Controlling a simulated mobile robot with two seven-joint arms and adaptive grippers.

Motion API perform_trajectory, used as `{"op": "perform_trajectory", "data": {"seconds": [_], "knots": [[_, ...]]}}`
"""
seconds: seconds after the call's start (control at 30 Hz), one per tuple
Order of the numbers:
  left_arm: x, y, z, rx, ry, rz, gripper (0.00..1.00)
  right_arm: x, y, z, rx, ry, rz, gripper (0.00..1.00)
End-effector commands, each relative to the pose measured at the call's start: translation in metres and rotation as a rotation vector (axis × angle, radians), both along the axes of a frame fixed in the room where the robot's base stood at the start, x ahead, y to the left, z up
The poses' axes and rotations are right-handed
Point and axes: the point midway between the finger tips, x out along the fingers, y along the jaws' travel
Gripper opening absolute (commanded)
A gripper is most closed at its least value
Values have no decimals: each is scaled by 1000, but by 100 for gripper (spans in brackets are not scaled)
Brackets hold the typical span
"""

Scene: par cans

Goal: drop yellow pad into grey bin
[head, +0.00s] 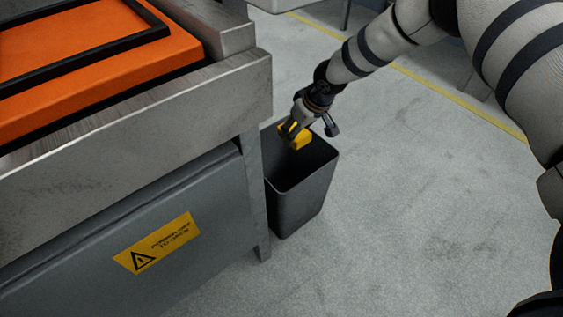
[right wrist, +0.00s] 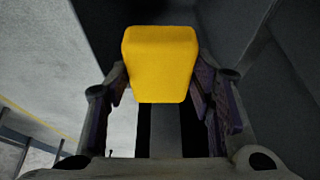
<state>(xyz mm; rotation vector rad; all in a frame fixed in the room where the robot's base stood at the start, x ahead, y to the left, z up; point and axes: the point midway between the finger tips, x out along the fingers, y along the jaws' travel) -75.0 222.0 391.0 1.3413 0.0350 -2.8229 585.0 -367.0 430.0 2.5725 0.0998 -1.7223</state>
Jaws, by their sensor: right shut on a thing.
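The yellow pad (head: 299,138) is a small block held in my right gripper (head: 290,131). In the right wrist view the pad (right wrist: 160,62) sits between the two fingers of the gripper (right wrist: 160,85), which are shut on its sides. The grey bin (head: 305,190) is a dark, open-topped box on the floor beside the workbench. I cannot tell exactly how far the pad is above or below the rim. My left gripper is not in view.
A metal workbench (head: 200,105) with an orange panel (head: 75,55) and black frame stands left, close against the bin. Its side carries a yellow warning label (head: 158,243). The floor (head: 420,190) right of the bin is clear, with a yellow line (head: 420,80) farther back.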

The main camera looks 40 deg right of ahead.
Motion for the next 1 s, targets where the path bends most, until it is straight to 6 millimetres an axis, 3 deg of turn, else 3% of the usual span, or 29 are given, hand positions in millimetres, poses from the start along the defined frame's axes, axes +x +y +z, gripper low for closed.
{"op": "perform_trajectory", "data": {"seconds": [0.27, 0.3, 0.37, 0.77, 0.87, 1.0], "knots": [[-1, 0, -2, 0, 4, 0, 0, 1, 0, -4, 1, -3, 0, 23], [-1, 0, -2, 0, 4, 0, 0, 1, 0, -4, 1, -3, 0, 58], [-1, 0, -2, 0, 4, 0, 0, 1, 0, -4, 0, -3, 0, 72], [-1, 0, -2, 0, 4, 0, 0, -1, 1, 4, 0, -4, 3, 72], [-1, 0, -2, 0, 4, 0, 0, -9, 0, 24, 0, -5, 2, 72], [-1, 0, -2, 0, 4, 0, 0, -25, -1, 65, 1, -8, 2, 72]]}}
